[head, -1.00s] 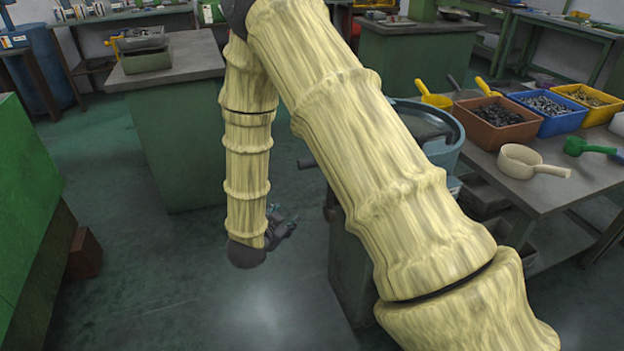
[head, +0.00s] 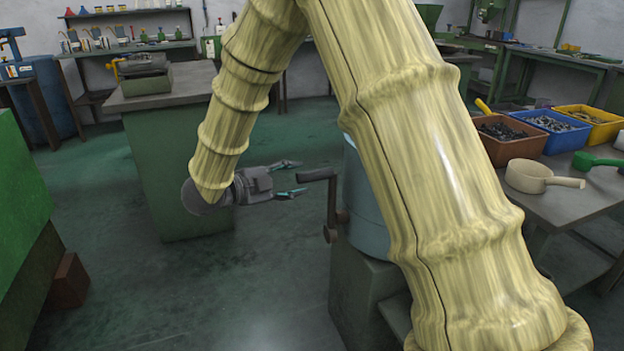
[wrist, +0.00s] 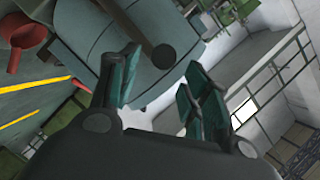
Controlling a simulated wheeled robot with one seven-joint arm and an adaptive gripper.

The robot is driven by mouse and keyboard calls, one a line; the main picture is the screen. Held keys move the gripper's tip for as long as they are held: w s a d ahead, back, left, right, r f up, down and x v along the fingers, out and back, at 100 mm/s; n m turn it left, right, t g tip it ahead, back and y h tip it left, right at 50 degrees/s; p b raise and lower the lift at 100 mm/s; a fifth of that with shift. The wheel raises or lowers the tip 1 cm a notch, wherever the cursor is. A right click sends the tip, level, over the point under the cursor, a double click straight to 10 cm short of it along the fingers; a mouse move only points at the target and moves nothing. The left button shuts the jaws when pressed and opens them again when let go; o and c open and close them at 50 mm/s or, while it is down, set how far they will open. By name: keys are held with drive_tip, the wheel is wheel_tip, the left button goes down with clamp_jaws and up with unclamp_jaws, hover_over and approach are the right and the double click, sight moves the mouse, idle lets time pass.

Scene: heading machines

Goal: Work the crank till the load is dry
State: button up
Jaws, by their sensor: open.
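The blue-grey drum machine (head: 362,205) stands right of centre in the head view, partly hidden behind my arm. Its dark crank (head: 332,205) is on the left side, with the crank arm upright and the handle (head: 318,174) at the top, pointing left. My gripper (head: 299,178) is open and empty, just left of the handle's end and apart from it. In the wrist view the drum (wrist: 90,40) fills the upper left. The handle's round end (wrist: 163,57) shows between and beyond the open fingers (wrist: 160,78). The load inside the drum is hidden.
A bench on the right holds an orange bin (head: 503,150), a blue bin (head: 548,140), a yellow bin (head: 592,133) and a cream scoop (head: 535,177). A green cabinet (head: 170,165) stands behind my gripper. The floor (head: 230,280) below is clear.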

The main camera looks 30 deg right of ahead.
sight(312, 176)
drive_tip(key=x, duration=0.7)
drive_tip(key=shift+b, duration=0.4)
drive_tip(key=shift+a, duration=0.1)
clamp_jaws()
